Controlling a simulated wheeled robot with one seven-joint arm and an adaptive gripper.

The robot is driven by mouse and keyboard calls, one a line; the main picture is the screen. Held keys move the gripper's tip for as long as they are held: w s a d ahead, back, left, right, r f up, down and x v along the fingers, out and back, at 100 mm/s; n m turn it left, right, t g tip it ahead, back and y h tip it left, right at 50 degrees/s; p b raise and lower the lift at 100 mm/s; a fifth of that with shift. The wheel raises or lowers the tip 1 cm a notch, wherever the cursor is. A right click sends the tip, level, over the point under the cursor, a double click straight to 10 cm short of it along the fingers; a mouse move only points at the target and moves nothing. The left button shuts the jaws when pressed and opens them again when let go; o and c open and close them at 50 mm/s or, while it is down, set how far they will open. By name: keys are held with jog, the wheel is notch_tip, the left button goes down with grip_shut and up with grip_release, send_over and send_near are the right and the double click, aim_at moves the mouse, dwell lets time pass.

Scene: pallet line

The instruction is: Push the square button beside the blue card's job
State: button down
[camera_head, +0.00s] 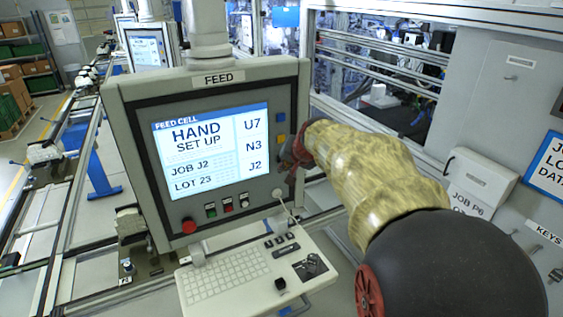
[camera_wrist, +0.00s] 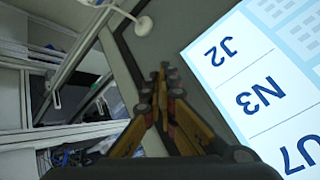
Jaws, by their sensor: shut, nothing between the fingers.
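The FEED panel's screen (camera_head: 211,150) reads "HAND SET UP", "JOB J2", "LOT 23", with U7, N3 and J2 stacked down its right side. A blue square button (camera_head: 281,117) stands beside U7 and a yellow one (camera_head: 281,141) beside N3. The spot beside J2 is hidden by my gripper (camera_head: 290,163). In the wrist view my gripper (camera_wrist: 163,72) is shut and empty, its tips over the grey panel face near J2 and N3; contact cannot be told. A blue-bordered card (camera_head: 547,166) at the right edge is cut off, its job unreadable.
Under the screen are small switches (camera_head: 228,205) and a red round button (camera_head: 189,226). A keyboard shelf (camera_head: 250,275) juts out below. A grey box (camera_head: 482,180) with a "JOB P6" label hangs on the right wall. A conveyor runs along the left.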

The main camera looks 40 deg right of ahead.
jog(key=shift+s, duration=0.25)
jog(key=s+b, duration=0.1)
jog(key=s, duration=0.1)
jog(key=s+a+b, duration=0.1)
jog(key=s+b, duration=0.1)
jog(key=shift+s+a, duration=0.15)
jog(key=shift+s, duration=0.2)
dwell(1.0)
